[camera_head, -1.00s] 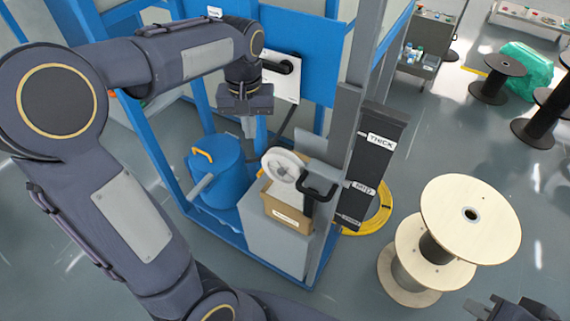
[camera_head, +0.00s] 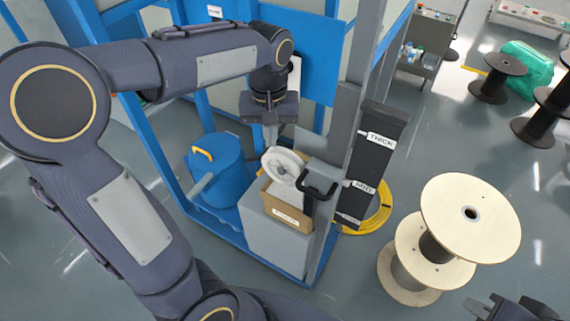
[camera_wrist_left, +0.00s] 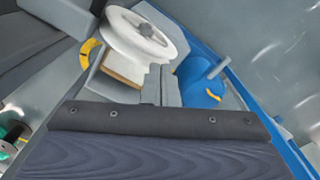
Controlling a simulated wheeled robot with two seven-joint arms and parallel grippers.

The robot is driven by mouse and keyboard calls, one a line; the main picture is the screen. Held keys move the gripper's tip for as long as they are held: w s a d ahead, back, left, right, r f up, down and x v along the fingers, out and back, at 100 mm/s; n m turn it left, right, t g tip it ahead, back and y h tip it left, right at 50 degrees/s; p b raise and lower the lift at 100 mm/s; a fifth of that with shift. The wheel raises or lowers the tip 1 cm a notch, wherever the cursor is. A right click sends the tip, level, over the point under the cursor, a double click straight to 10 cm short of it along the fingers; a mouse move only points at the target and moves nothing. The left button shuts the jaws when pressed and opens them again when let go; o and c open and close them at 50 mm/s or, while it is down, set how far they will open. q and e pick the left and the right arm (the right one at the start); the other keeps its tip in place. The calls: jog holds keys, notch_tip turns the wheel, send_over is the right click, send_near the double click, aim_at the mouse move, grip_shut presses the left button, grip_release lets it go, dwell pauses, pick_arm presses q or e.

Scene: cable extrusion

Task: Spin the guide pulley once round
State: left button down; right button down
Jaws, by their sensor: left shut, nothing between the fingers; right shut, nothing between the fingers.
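The guide pulley, a white grooved wheel (camera_head: 283,165), sits above an open cardboard box in the head view. In the left wrist view the white pulley (camera_wrist_left: 141,36) shows large, with a dark hub at its middle. My left gripper (camera_head: 270,143) points down just behind and left of the pulley in the head view. Its fingers are shut and empty, and part of them is hidden behind the pulley. I cannot tell whether they touch the rim. My right gripper (camera_head: 497,308) shows only in part at the lower right corner, shut and empty.
A black handle (camera_head: 317,187) stands close right of the pulley. The cardboard box (camera_head: 285,207) sits on a grey cabinet (camera_head: 271,241). A blue drum (camera_head: 217,172) stands left. Blue frame posts surround the spot. Wooden spools (camera_head: 470,216) stand on the floor at right.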

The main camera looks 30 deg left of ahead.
pick_arm(q)
jog(key=shift+f, duration=0.15)
jog(key=shift+f+b, duration=0.3)
jog(key=a+f+b, duration=0.4)
jog(key=a+f, duration=0.1)
jog(key=f, duration=0.1)
jog(key=shift+w+f, duration=0.2)
jog(key=shift+f, duration=0.2)
jog(key=shift+a, duration=0.2)
jog(key=shift+r, duration=0.1)
dwell(0.5)
